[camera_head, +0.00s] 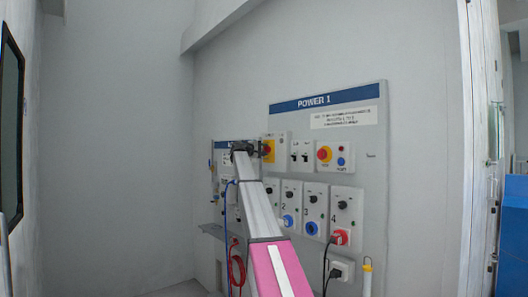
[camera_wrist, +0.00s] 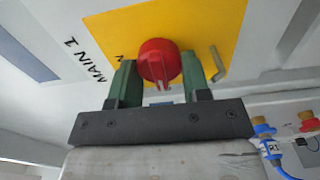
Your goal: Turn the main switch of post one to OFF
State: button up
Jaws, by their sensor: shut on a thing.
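The main switch is a red rotary knob (camera_wrist: 158,58) on a yellow plate (camera_wrist: 205,28), with "MAIN 1" printed beside it in the wrist view. My gripper (camera_wrist: 160,72) has its green fingers on either side of the knob and is shut on it. The knob's slotted grip points toward the gripper's palm in that view. Part of a letter, seemingly an N, shows by the left finger; other position marks are hidden. In the head view my gripper (camera_head: 264,150) is at the yellow plate (camera_head: 270,144) on the upper left of the POWER 1 panel (camera_head: 372,150), mostly covering the knob.
Numbered outlets with blue and red sockets (camera_head: 340,237) line the lower panel. A metal hook (camera_wrist: 218,65) is near the right finger. Cables hang beside my arm.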

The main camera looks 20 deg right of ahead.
dwell(0.3)
jog(key=o, duration=0.9)
jog(key=shift+s+f, duration=0.1)
jog(key=shift+a, duration=0.15)
